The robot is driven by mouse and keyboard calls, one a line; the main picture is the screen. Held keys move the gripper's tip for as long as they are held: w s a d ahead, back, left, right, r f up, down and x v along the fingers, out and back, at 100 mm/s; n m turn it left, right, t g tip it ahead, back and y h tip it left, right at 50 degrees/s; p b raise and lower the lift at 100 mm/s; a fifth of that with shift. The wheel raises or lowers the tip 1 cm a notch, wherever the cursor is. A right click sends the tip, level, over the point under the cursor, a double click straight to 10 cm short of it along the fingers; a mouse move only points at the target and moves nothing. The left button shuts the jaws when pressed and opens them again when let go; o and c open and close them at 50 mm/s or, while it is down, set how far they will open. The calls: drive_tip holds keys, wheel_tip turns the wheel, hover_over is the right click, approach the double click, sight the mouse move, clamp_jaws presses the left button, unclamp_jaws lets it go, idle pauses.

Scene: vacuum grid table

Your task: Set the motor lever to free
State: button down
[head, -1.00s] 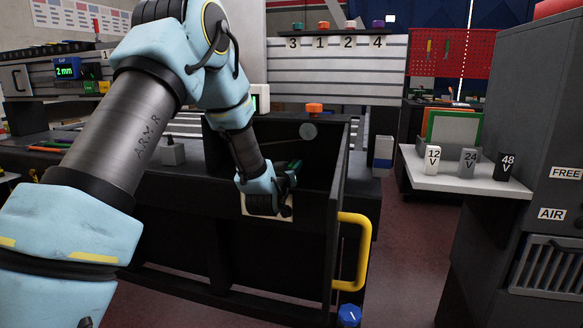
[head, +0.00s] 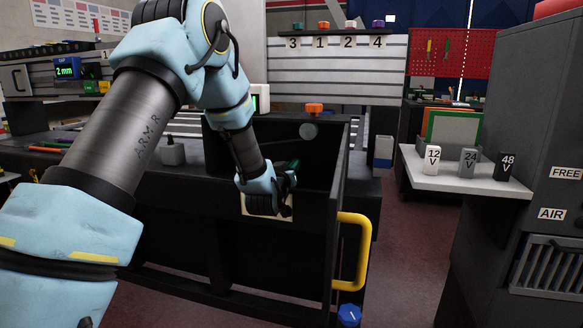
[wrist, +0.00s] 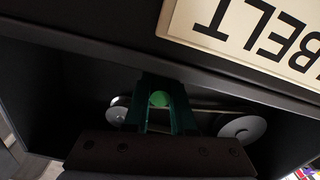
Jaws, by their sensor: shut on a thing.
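My gripper (head: 292,168) reaches into the open dark bay of the bench in the head view. In the wrist view its dark green fingers (wrist: 168,104) are closed around a small round green knob (wrist: 158,99), which appears to be the motor lever's end. The lever's shaft is hidden, and its setting cannot be read. Behind the fingers, a belt runs between a small grey pulley (wrist: 118,112) and a larger one (wrist: 242,128). A cream plate (wrist: 250,30) reading BELT, upside down, is on the bay's edge.
A yellow handle (head: 354,255) sticks out from the bay's right side, above a blue knob (head: 349,315). A white shelf (head: 450,182) holds 12 V, 24 V and 48 V blocks. A dark cabinet at right bears FREE (head: 565,173) and AIR labels. Floor between is clear.

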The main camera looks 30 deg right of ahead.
idle(0.6)
drive_tip(key=shift+s+d+n+t+y+b, duration=0.15)
drive_tip(key=shift+d+n+t+y+b, duration=0.05)
drive_tip(key=shift+n+t+y+b, duration=0.3)
drive_tip(key=shift+s+d+n+t+y+b, duration=0.2)
drive_tip(key=shift+n+t+y+b, duration=0.15)
drive_tip(key=shift+y, duration=0.25)
drive_tip(key=shift+s+d+r+n+t+y, duration=0.1)
drive_tip(key=shift+d+n+t+y, duration=0.1)
drive_tip(key=shift+n+t+y, duration=0.55)
drive_tip(key=shift+d+n+t+y, duration=0.25)
drive_tip(key=shift+n+y, duration=0.55)
drive_tip(key=shift+y, duration=0.55)
drive_tip(key=c, duration=0.8)
unclamp_jaws()
drive_tip(key=shift+o, duration=0.2)
wheel_tip(320, 180, up, 10)
drive_tip(key=shift+f, duration=0.1)
